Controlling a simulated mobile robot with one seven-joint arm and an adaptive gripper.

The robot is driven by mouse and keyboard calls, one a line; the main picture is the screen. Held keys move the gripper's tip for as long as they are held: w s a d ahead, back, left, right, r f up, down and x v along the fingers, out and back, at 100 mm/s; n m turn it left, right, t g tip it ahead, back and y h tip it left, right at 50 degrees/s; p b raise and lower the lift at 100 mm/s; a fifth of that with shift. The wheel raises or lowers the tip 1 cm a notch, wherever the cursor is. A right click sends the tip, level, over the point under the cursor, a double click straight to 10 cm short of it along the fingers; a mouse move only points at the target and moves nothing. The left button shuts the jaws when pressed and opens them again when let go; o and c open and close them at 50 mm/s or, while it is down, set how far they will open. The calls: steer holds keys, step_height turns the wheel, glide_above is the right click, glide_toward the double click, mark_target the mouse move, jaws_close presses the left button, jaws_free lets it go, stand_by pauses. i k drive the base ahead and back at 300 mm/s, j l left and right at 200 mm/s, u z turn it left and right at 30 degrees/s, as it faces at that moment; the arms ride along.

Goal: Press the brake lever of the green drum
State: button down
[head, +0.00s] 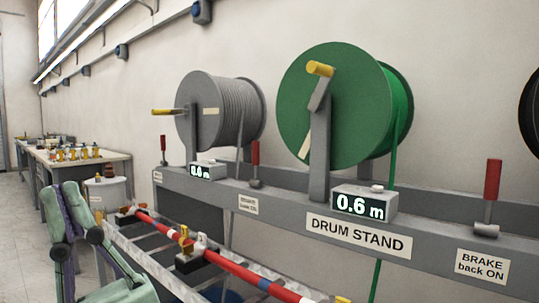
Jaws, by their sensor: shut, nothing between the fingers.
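The green drum (335,105) stands upright on the grey drum stand (440,223), with a yellow crank grip (320,69) on its face and green line hanging down behind. A red-handled lever (491,181) stands upright right of it, above a "BRAKE back ON" label (483,266). Another red-handled lever (255,154) stands left of the green drum, beside the grey drum. My gripper (66,190), teal with dark joints, is at the lower left, its fingers together and empty. It is well apart from the drum and both levers.
A grey drum (215,110) with a third red lever (163,149) stands farther left. A display (363,204) reads 0.6 m. A red pole (235,268) lies across a metal frame in front of the stand. A dark drum (531,110) is cut off at right.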

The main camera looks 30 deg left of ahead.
mark_target(255, 183)
steer(key=i+j+z, duration=0.1)
steer(key=j, duration=0.3)
steer(key=i+j+z, duration=0.1)
steer(key=j, duration=0.3)
steer(key=i, duration=0.5)
